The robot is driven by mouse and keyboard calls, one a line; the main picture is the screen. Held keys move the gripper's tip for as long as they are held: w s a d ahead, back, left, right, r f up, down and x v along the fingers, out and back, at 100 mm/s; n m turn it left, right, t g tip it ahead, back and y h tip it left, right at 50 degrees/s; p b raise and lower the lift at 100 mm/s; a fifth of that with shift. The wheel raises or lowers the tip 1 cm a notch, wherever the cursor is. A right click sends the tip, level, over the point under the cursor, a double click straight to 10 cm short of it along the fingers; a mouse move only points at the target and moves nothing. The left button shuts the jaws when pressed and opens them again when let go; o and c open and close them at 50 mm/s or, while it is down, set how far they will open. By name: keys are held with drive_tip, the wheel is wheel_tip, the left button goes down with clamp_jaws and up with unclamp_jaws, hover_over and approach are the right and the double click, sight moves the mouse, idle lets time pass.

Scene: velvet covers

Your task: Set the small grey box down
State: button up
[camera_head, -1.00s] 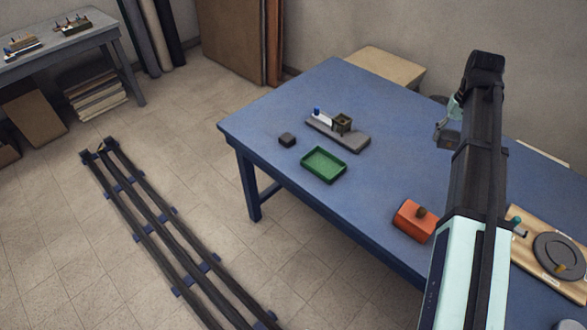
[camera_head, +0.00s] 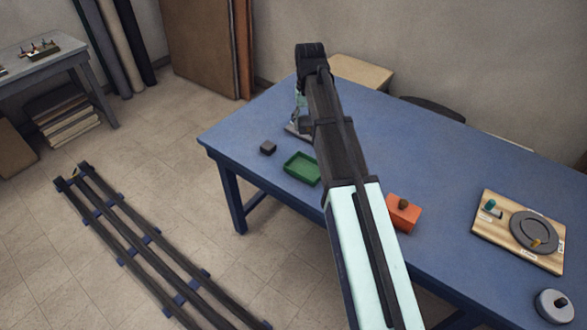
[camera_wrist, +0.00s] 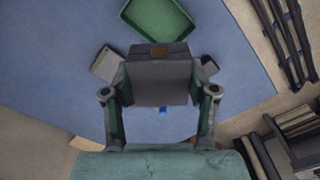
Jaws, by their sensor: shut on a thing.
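In the wrist view my gripper (camera_wrist: 160,93) is shut on the small grey box (camera_wrist: 160,76), with one finger on each side of it. The box has a brown patch on its edge. It appears held above the blue table (camera_wrist: 55,70). In the head view my arm hides the box and most of my gripper (camera_head: 300,112), which is over the far left part of the table.
A green tray (camera_head: 302,169) and a small dark block (camera_head: 268,148) lie near the table's left end. A grey base (camera_wrist: 105,62) is partly hidden below the box. An orange block (camera_head: 402,214) and a wooden board (camera_head: 490,230) lie further right.

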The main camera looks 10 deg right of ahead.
sight(306, 171)
wheel_tip(306, 171, down, 19)
drive_tip(key=p, duration=0.3)
drive_tip(key=shift+d+f+p, duration=0.1)
drive_tip(key=shift+d+p, duration=0.05)
drive_tip(key=shift+p, duration=0.15)
drive_tip(key=shift+f, duration=0.15)
drive_tip(key=o, duration=0.9)
drive_tip(key=shift+c, duration=0.2)
wheel_tip(306, 171, up, 12)
drive_tip(key=b, duration=0.3)
drive_tip(key=shift+r, duration=0.2)
